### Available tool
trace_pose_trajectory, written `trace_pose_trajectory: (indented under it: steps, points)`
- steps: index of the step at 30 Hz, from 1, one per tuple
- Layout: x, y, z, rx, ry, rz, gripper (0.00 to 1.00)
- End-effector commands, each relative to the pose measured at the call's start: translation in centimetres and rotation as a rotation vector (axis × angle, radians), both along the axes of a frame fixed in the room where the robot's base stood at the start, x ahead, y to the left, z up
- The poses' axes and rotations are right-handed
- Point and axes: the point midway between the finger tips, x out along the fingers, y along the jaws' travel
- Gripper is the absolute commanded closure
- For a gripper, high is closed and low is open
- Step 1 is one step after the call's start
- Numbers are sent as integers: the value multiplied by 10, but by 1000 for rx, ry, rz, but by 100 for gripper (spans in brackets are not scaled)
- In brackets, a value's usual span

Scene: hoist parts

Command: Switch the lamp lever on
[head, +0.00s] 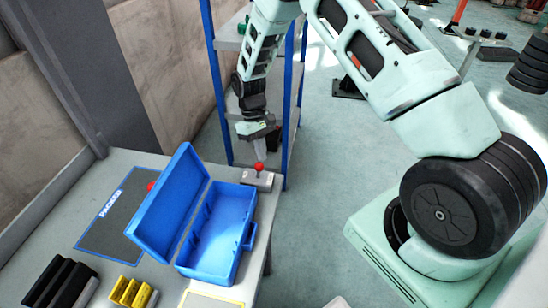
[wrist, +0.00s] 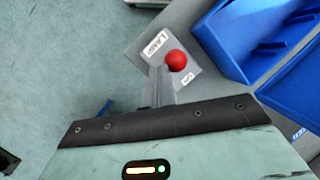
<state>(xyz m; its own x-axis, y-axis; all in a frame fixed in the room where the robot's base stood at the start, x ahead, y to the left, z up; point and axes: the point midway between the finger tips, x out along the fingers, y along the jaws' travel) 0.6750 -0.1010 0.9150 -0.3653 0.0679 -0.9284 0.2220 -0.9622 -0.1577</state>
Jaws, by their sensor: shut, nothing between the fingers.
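The lamp lever has a red ball knob (head: 259,166) on a small grey box (head: 264,181) at the far right corner of the bench. In the wrist view the red knob (wrist: 176,60) stands over the box (wrist: 150,49), which carries a "LAMP" label and another small label near its lower edge. My gripper (head: 259,153) is shut and empty, pointing down just above the knob. In the wrist view its fingertips (wrist: 160,72) show right beside the knob's lower left. I cannot tell whether they touch it. The lever's shaft is mostly hidden under the knob.
An open blue case (head: 215,230) stands on the bench close to the lever box, its lid raised on the left. A dark mat marked "PACKED" (head: 108,207) lies further left. Yellow (head: 130,292) and black parts lie in front. Blue-framed shelving (head: 225,110) rises behind the lever.

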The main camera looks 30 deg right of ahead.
Motion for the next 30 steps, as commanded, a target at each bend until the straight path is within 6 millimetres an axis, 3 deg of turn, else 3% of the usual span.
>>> trace_pose_trajectory:
  steps: [9, 30]
  points:
    - [11, 12, -3, -127, 129, 0, 100]
    - [18, 20, -1, -121, 127, -1, 100]
